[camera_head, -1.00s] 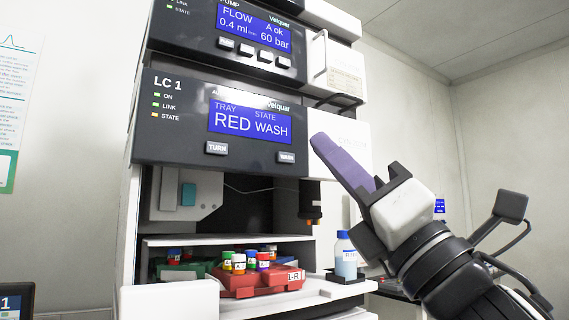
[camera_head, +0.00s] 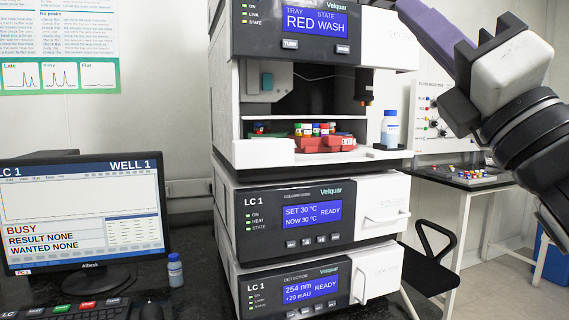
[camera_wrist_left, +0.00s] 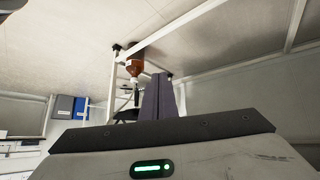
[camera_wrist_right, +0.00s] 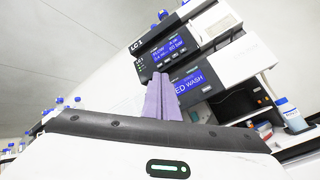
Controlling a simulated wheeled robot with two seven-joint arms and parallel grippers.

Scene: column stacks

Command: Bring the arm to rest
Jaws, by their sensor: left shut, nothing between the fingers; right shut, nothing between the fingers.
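My right gripper (camera_head: 432,22) comes in from the right in the head view, raised in front of the upper right of the LC 1 stack (camera_head: 385,52). Its purple fingers are together and empty, and the tips run to the top edge of the picture. The right wrist view also shows its closed fingers (camera_wrist_right: 161,97), with the "RED WASH" display behind them. My left gripper is outside the head view. In the left wrist view its purple fingers (camera_wrist_left: 157,98) are together with nothing between them, pointing up toward the ceiling.
The monitor (camera_head: 84,210) at left reads BUSY. A red tray (camera_head: 343,145) with several capped vials sits in the stack's open bay, beside a blue-capped bottle (camera_head: 390,130). A small bottle (camera_head: 175,270) stands by the monitor. A side table (camera_head: 450,178) and a chair (camera_head: 430,262) stand at right.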

